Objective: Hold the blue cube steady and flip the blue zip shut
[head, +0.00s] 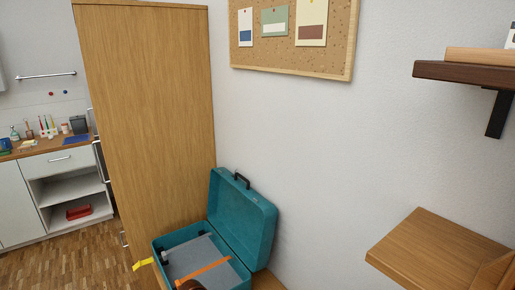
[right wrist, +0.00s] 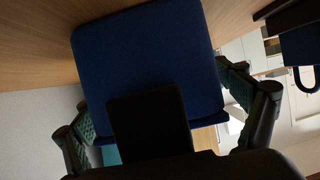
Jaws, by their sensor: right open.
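A large dark blue, rounded square shape (right wrist: 150,50) fills the middle of the right wrist view; I cannot tell whether it is the blue cube. My right gripper (right wrist: 152,88) is open, with one finger to each side of this shape; I cannot tell whether they touch it. A black part covers the shape's lower middle. In the head view an open teal suitcase (head: 240,220) stands at the bottom centre with its lid raised. I make out no blue zip. My left gripper is not in view.
An orange strap (head: 204,271) crosses the suitcase's grey inside, and a yellow tag (head: 143,264) hangs at its left. A tall wooden cabinet (head: 150,120) stands behind. A wooden shelf (head: 440,250) juts out at right. A dark blue thing with a loop (right wrist: 303,60) shows at the wrist view's right edge.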

